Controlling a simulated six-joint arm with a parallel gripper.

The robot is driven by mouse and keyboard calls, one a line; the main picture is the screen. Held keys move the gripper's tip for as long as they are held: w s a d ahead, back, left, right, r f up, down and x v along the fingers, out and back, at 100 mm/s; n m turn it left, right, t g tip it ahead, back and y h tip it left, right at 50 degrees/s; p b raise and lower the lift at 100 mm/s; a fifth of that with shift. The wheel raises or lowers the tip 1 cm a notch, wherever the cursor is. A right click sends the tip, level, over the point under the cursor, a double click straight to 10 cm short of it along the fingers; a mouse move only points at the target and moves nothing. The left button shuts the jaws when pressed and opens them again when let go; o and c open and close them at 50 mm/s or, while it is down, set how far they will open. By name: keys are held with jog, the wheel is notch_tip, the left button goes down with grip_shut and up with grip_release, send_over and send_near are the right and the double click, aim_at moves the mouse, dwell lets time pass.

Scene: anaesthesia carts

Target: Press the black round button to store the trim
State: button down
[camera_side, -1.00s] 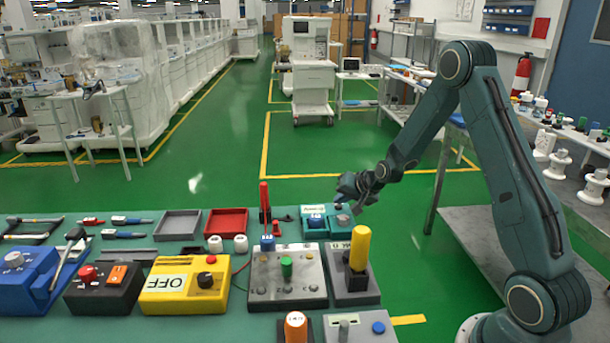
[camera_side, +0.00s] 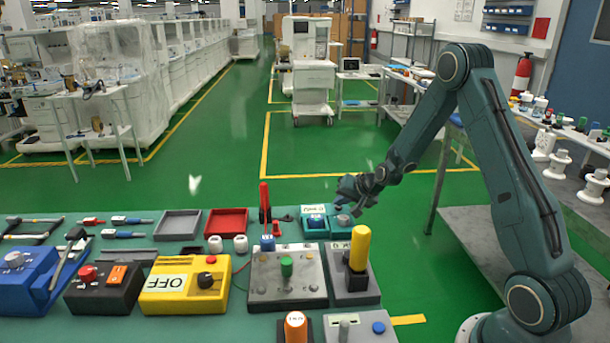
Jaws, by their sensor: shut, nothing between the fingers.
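My gripper (camera_side: 347,200) is shut and empty, at the back right of the table. It points down and left, over or just behind a teal box. The teal box (camera_side: 318,236) carries a blue button (camera_side: 316,221), a grey round part (camera_side: 343,221) and a small white label. I cannot make out a black round button on it; the gripper partly covers its back right. A black round knob (camera_side: 205,280) stands on the yellow box (camera_side: 165,303) marked OFF, at the front left, well away from my gripper. I cannot tell whether the gripper touches the teal box.
A tall yellow handle (camera_side: 359,247) rises from a grey block (camera_side: 358,285) in front of the teal box. A grey switch panel (camera_side: 270,292), a red upright rod (camera_side: 264,201) and a red tray (camera_side: 226,222) lie to the left.

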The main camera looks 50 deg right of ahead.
aim_at(341, 210)
jog(key=shift+r, duration=0.75)
jog(key=shift+r, duration=0.15)
jog(key=shift+r, duration=2.4)
